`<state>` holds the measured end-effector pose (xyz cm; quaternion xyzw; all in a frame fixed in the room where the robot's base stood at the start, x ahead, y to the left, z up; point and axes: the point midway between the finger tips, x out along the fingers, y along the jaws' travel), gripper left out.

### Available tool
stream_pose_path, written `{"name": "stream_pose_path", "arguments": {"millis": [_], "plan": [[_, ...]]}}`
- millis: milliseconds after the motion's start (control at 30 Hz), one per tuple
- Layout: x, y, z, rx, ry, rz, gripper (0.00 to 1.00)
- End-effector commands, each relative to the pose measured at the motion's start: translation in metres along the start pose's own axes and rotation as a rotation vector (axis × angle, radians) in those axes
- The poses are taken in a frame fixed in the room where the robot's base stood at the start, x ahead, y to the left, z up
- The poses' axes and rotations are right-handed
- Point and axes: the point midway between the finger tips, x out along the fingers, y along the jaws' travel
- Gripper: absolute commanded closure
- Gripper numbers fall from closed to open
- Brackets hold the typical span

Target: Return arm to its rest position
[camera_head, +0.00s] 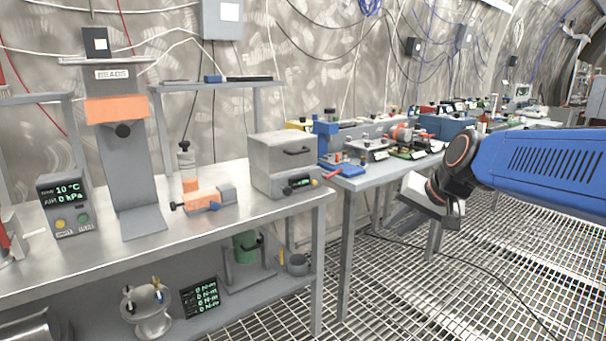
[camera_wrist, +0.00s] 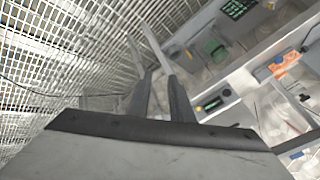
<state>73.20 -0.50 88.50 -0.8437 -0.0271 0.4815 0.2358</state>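My gripper (camera_head: 430,198) hangs at the end of my blue arm in the right half of the head view. It is in the air above the grated floor, in front of the second bench and apart from it. In the wrist view two dark fingers of my gripper (camera_wrist: 160,98) stand beyond a wide grey plate, with a gap between them. I see nothing held between them. My arm is bent and reaches in from the right edge of the head view.
A steel bench (camera_head: 265,215) at the left carries a grey box oven (camera_head: 283,165), a bead dispenser (camera_head: 125,150) and a small display box (camera_head: 68,205). A second bench (camera_head: 385,172) behind it carries several devices. The grated floor (camera_head: 470,285) at the right is mostly clear, with a cable across it.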

Motion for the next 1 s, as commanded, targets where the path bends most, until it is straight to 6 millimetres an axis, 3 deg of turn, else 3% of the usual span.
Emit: {"name": "stream_pose_path", "arguments": {"millis": [100,500,700,1000], "plan": [[-0.016,0.024,0.045,-0.073,-0.018,0.051,0.8],[-0.044,0.116,0.182,-0.295,-0.088,0.233,0.8],[-0.048,0.146,0.219,-0.357,-0.112,0.291,0.8],[-0.048,0.154,0.228,-0.374,-0.118,0.307,0.8]]}}
